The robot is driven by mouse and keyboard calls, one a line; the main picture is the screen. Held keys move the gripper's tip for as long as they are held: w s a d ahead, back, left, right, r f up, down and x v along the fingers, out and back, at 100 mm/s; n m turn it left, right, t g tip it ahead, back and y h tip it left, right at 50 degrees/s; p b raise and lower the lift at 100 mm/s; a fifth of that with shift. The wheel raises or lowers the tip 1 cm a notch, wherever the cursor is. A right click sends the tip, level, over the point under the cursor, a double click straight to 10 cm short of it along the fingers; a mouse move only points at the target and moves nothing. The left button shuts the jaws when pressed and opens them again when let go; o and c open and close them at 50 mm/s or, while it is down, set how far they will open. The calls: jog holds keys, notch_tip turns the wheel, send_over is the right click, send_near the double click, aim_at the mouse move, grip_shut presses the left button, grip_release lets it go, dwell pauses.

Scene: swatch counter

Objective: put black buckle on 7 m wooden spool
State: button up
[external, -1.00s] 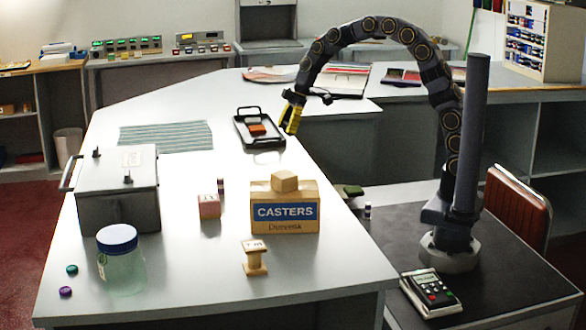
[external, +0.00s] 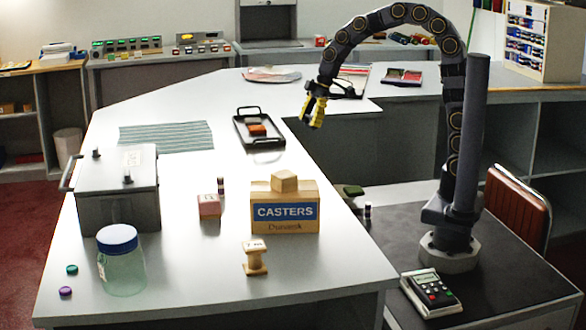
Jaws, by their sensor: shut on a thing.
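My gripper (external: 312,120) has yellow fingers and hangs in the air to the right of the black tray, over the gap beside the counter. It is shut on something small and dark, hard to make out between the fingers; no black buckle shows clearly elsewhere.
A CASTERS box (external: 284,212) with a wooden block (external: 284,181) on top stands behind the spool. A pink block (external: 209,206), a blue-lidded jar (external: 121,262) and a grey case (external: 118,200) are left. The black tray (external: 240,126) holds orange-brown pieces.

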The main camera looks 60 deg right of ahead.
jog(key=s+a+r+n+g, duration=0.15)
jog(key=a+n, duration=0.25)
jog(key=a, duration=0.9)
jog(key=s+a+r+n+g, duration=0.35)
jog(key=s+a+n, duration=0.35)
jog(key=s+a, duration=1.3)
send_over(253, 247)
jog(key=d, duration=0.1)
jog(key=shift+t+y, duration=0.3)
jog(key=shift+t, duration=0.1)
notch_tip(253, 247, down, 9)
jog(key=shift+d+r, duration=0.15)
jog(key=shift+w+f, duration=0.1)
jog(key=shift+f, duration=0.1)
jog(key=shift+a+f, duration=0.2)
jog(key=shift+f, duration=1.5)
jog(key=shift+w, duration=0.1)
jog(key=o, duration=0.7)
jog(key=shift+f, duration=0.1)
